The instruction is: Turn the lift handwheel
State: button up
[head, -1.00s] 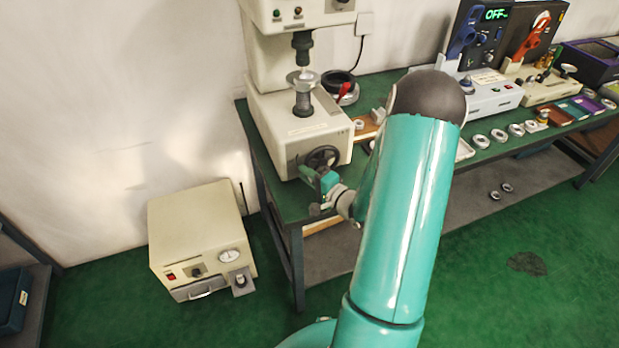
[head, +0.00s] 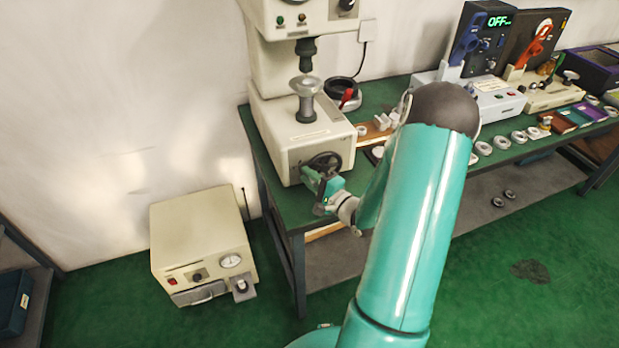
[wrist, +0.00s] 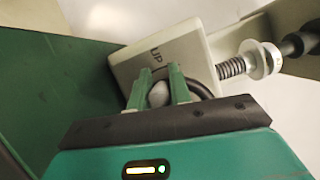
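The lift handwheel (head: 326,161) is a dark wheel on the lower front of the cream press. My gripper (head: 318,187) is right in front of it in the head view and covers part of it. In the wrist view, the handwheel's dark rim (wrist: 205,91) curves beside the right finger, below the letters "UP" on the housing. The two green fingertips of my gripper (wrist: 157,82) are a little apart at the wheel, with a rounded grey part (wrist: 158,95) showing between them. I cannot tell whether they press on it.
The press (head: 300,128) stands at the left end of the green bench (head: 385,93), with a post and cup above. Small rings (head: 500,142) lie along the bench's front edge. A cream box with a gauge (head: 200,245) stands on the floor at left.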

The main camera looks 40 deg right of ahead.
jog(key=o, duration=0.4)
jog(key=shift+c, duration=0.2)
jog(key=shift+s, duration=0.1)
jog(key=s+d, duration=0.1)
jog(key=s, duration=1.2)
jog(key=shift+s+d+f, duration=0.2)
jog(key=shift+s+f, duration=0.1)
